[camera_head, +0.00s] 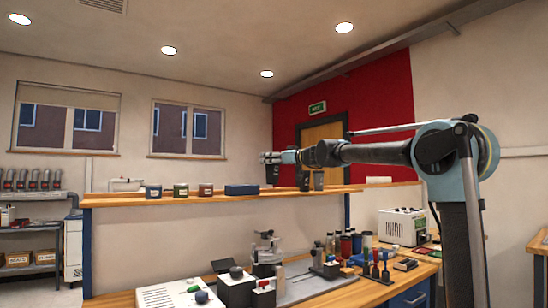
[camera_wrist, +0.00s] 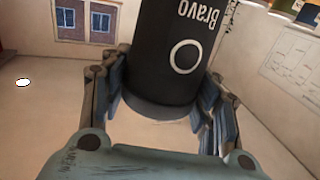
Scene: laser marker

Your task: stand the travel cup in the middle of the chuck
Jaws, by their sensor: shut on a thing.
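My gripper (camera_head: 271,158) is raised above the bench at mid-picture in the head view, its arm reaching in from the right. The wrist view shows its fingers (camera_wrist: 165,92) shut around a black travel cup (camera_wrist: 165,55) with white "Bravo" lettering and a white ring. The lettering appears upside down there, and the cup's far end is cut off by the frame. In the head view the cup is small and dark at the gripper (camera_head: 272,174). A grey metal fixture (camera_head: 266,247), perhaps the chuck, stands on the bench below; its details are too small to tell.
A wooden ledge (camera_head: 130,200) behind the bench holds several tins and a blue case (camera_head: 241,190). Several bottles (camera_head: 345,243) and small tools crowd the bench to the right of the fixture. A white control box (camera_head: 180,294) stands at front left.

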